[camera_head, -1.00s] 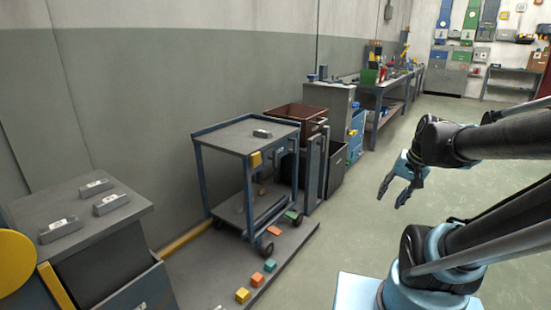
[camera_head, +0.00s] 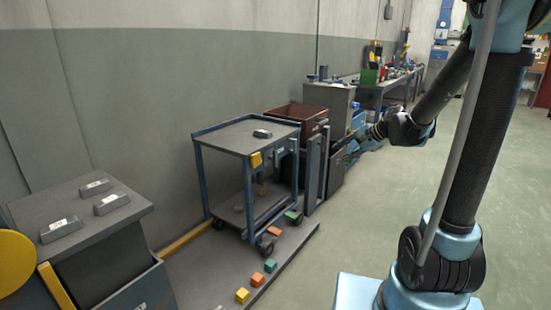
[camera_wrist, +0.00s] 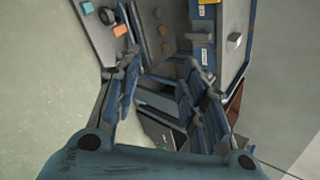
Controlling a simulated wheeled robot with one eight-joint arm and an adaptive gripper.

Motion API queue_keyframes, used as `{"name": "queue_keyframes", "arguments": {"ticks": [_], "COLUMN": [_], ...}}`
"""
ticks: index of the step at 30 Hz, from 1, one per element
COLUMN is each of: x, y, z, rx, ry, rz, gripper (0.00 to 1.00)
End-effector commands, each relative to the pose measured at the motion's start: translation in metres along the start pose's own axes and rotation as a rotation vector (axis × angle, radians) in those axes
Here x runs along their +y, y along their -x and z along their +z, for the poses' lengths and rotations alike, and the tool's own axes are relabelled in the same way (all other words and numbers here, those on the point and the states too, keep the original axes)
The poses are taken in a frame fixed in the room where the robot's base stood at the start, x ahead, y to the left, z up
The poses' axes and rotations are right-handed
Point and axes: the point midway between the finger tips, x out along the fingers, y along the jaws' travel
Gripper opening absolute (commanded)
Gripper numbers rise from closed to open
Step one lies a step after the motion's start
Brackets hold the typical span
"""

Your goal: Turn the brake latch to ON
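The wheeled cart (camera_head: 245,134) with a grey top and blue legs stands on a low grey platform. A yellow part (camera_head: 256,159) sits at its front corner, and a green piece (camera_head: 292,216) is by a wheel. I cannot tell which part is the brake latch or how it is set. My gripper (camera_wrist: 163,82) is open and empty in the wrist view, its two blue-grey fingers apart. The cart top (camera_wrist: 232,62) shows tilted beyond the fingers. In the head view my gripper is small and dark, right of the cart, its fingers hard to make out.
Orange (camera_head: 257,280), yellow (camera_head: 242,295) and teal (camera_head: 270,265) blocks lie on the platform in front of the cart. A brown bin (camera_head: 297,116) and a grey cabinet (camera_head: 333,97) stand behind. A grey stand (camera_head: 88,225) is at left. Floor at right is open.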

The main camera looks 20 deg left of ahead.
Motion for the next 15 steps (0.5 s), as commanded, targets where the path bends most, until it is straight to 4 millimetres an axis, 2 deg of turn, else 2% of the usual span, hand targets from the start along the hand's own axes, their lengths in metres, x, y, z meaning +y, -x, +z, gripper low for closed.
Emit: {"name": "queue_keyframes", "arguments": {"ticks": [6,15], "x": [-0.035,-0.068], "y": [-0.044,-0.105], "z": [-0.014,-0.031], "rx": [-0.075,-0.195], "ry": [-0.152,-0.373], "rz": [-0.088,-0.189], "gripper": [0.38,0.38]}}
